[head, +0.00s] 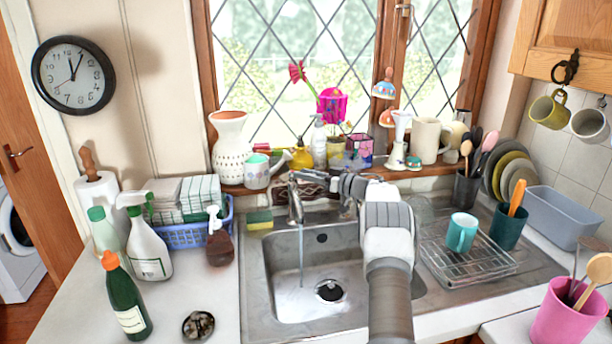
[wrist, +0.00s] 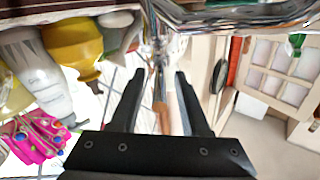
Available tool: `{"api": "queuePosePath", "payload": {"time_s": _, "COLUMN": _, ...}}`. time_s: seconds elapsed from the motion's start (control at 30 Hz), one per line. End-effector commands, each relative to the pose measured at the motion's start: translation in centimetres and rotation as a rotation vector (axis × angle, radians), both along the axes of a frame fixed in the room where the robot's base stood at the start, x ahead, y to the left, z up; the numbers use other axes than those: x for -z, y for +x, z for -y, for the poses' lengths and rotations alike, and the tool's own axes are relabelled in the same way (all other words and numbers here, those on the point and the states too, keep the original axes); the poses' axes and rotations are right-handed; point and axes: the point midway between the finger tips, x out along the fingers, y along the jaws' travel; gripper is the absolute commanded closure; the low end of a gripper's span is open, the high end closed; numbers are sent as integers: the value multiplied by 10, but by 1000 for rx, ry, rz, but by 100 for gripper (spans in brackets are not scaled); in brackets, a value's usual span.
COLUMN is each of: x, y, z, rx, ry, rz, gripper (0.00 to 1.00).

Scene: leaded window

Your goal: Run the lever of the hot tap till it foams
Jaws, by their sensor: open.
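The chrome tap (head: 296,205) stands at the back of the steel sink (head: 280,265). A thin stream of water (head: 300,255) falls from its spout; I see no foam. My gripper (head: 308,180) reaches from the right to the tap's top. In the wrist view my gripper (wrist: 158,75) is open, with its two black fingers apart. The chrome tap (wrist: 235,14) crosses the top of that view, and a thin metal piece, perhaps its lever, shows between the fingertips. I cannot tell whether they touch.
The sill behind holds a white vase (head: 229,145), a yellow watering can (head: 301,157) and other ornaments. A yellow-green sponge (head: 260,219) lies left of the tap. A wire rack (head: 470,258) with a teal mug (head: 462,232) stands right. The sink bowl is otherwise clear.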

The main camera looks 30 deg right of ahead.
Motion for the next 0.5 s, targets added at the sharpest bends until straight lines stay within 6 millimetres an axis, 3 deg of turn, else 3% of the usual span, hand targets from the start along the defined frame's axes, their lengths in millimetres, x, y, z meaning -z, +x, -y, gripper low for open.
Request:
{"api": "queuePosePath", "payload": {"time_s": 0.17, "x": -15, "y": 0, "z": 0, "rx": 0, "ry": -2, "rz": 3, "gripper": 54}}
{"api": "queuePosePath", "payload": {"time_s": 0.3, "x": -43, "y": 0, "z": -1, "rx": -1, "ry": -4, "rz": 4, "gripper": 54}}
{"api": "queuePosePath", "payload": {"time_s": 0.5, "x": -67, "y": -34, "z": 29, "rx": 4, "ry": -1, "rz": 1, "gripper": 54}}
